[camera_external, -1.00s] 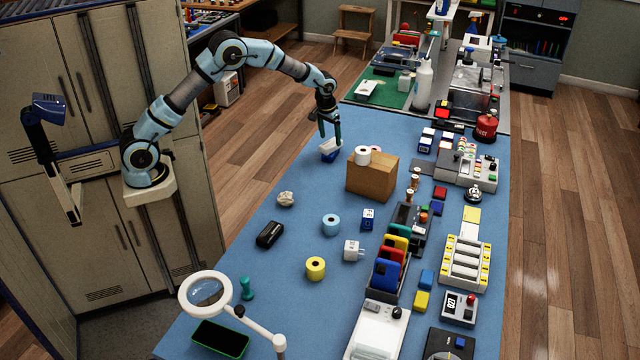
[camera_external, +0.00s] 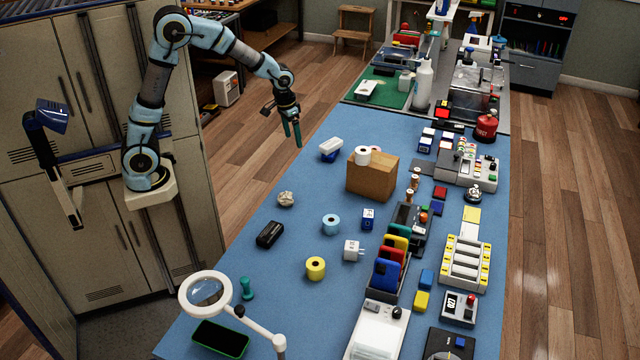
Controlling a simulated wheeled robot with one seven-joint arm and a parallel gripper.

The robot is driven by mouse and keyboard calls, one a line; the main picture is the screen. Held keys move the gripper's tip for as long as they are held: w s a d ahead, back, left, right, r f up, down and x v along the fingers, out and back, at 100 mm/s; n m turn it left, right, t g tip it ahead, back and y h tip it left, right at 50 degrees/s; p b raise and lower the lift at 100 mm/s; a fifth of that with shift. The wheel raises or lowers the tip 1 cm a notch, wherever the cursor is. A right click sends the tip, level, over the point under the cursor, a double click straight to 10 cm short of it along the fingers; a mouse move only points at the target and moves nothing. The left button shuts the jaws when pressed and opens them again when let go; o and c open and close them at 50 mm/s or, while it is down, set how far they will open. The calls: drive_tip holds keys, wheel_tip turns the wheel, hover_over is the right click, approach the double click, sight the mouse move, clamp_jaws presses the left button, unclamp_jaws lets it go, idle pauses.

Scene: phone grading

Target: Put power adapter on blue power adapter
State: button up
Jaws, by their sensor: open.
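A white block (camera_external: 331,144) rests on top of a blue block (camera_external: 328,156) on the blue table, left of the cardboard box; at this size I cannot tell whether these are the power adapters. My gripper (camera_external: 294,143) is open and empty, above and to the left of that stack, apart from it. A white power adapter (camera_external: 351,251) with prongs lies on the mid table. A small blue block with white markings (camera_external: 367,219), possibly a blue power adapter, stands behind it with nothing on top.
A cardboard box (camera_external: 371,181) with white rolls on it stands right of the stack. A blue roll (camera_external: 331,224), a yellow roll (camera_external: 315,268), a black case (camera_external: 270,234) and a crumpled ball (camera_external: 286,199) lie in front. The table's left strip is mostly clear.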

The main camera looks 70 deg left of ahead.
drive_tip(key=s+d+f+m, duration=0.1)
drive_tip(key=s+f, duration=0.1)
drive_tip(key=s, duration=0.8)
drive_tip(key=s+d+f+m, duration=0.1)
drive_tip(key=s+f, duration=0.1)
drive_tip(key=s, duration=0.8)
drive_tip(key=shift+f+m, duration=0.25)
drive_tip(key=shift+m, duration=0.15)
